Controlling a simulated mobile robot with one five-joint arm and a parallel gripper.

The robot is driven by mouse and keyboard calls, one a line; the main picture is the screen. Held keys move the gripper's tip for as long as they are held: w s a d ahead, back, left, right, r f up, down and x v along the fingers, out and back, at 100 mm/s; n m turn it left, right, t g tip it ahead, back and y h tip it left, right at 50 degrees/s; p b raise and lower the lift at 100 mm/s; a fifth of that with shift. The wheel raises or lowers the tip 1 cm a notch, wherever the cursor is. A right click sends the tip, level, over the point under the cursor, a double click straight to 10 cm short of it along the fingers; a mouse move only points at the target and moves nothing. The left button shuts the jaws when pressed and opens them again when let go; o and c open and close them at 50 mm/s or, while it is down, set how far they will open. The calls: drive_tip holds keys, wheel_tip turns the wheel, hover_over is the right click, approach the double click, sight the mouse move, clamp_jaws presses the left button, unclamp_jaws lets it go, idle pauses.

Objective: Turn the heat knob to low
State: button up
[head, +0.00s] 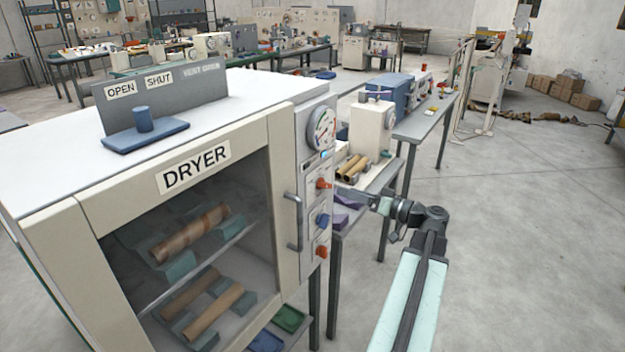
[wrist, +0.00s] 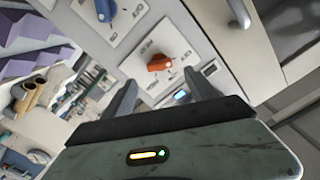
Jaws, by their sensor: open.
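The dryer's control panel (head: 317,205) carries an upper orange knob (head: 323,184), a blue knob (head: 322,220) and a lower orange knob (head: 321,251). I cannot read which is the heat knob. In the wrist view the upper orange knob (wrist: 160,62) sits on a pale plate with small marks, just beyond and between the fingertips of my gripper (wrist: 159,78). My gripper is open and empty, facing the panel, with no clear contact. The blue knob (wrist: 105,10) shows at the top edge. The orange knob's exact setting is too small to tell.
A door handle (head: 294,220) stands out left of the panel, and in the wrist view (wrist: 238,10) it is at upper right. A round gauge (head: 322,128) is above the knobs. A table with brown tubes (head: 353,167) stands behind. The floor at right is clear.

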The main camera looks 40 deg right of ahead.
sight(330, 186)
drive_tip(key=shift+d+r, duration=0.1)
drive_tip(key=shift+d, duration=0.05)
drive_tip(key=x, duration=0.8)
drive_tip(key=c, duration=1.4)
drive_tip(key=shift+o, duration=0.2)
drive_tip(key=shift+m, duration=0.3)
drive_tip(key=m, duration=1.1)
drive_tip(key=shift+f, duration=0.3)
